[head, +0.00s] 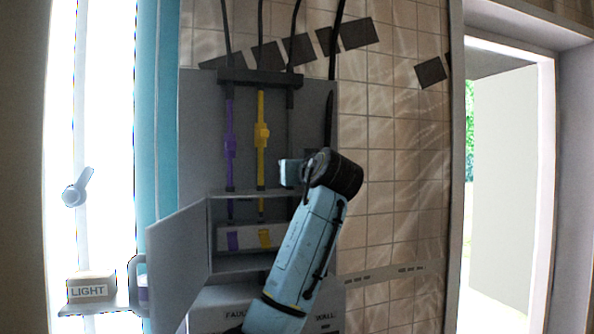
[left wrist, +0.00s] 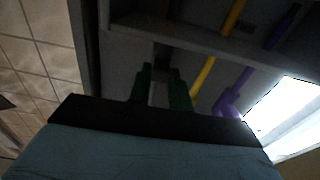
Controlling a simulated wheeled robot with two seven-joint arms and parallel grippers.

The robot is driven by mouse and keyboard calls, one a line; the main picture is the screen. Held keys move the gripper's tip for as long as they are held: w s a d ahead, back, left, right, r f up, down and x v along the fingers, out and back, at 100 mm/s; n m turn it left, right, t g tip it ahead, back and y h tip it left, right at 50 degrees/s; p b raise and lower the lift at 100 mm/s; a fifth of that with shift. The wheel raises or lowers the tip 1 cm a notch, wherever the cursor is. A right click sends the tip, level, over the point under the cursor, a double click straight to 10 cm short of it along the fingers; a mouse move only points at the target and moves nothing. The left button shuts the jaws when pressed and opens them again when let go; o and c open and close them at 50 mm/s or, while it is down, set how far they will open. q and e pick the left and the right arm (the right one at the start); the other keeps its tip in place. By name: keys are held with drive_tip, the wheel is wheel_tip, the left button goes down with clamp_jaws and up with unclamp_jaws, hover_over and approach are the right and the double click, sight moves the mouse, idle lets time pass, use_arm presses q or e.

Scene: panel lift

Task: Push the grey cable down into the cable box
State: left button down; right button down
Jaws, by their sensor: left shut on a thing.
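The cable box (head: 205,262) is a grey open-fronted box low on a grey wall panel, its door swung out to the left. My left gripper is in front of the panel, right of the yellow cable and above the box's right side; its fingers are hidden by the wrist in the head view. In the left wrist view the dark green fingers of my left gripper (left wrist: 161,74) are closed around the grey cable (left wrist: 159,93). The grey cable's lower end and its place in the box are hidden behind my arm. My right gripper is out of view.
A purple cable (head: 230,140) and a yellow cable (head: 262,138) run down from a dark bracket (head: 258,79) into the box. The open door (head: 180,262) juts out left. A shelf holds a LIGHT box (head: 90,287). A doorway opens at right.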

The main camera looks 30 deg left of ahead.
use_arm(q)
drive_tip(key=c, duration=1.5)
unclamp_jaws()
drive_tip(key=shift+f+g, duration=0.3)
drive_tip(key=shift+f, duration=0.05)
drive_tip(key=shift+c, duration=0.2)
drive_tip(key=shift+o, duration=1.3)
drive_tip(key=shift+r, duration=0.15)
drive_tip(key=b+v, duration=0.3)
drive_tip(key=v, duration=1)
drive_tip(key=shift+s, duration=0.25)
drive_tip(key=shift+d, duration=0.15)
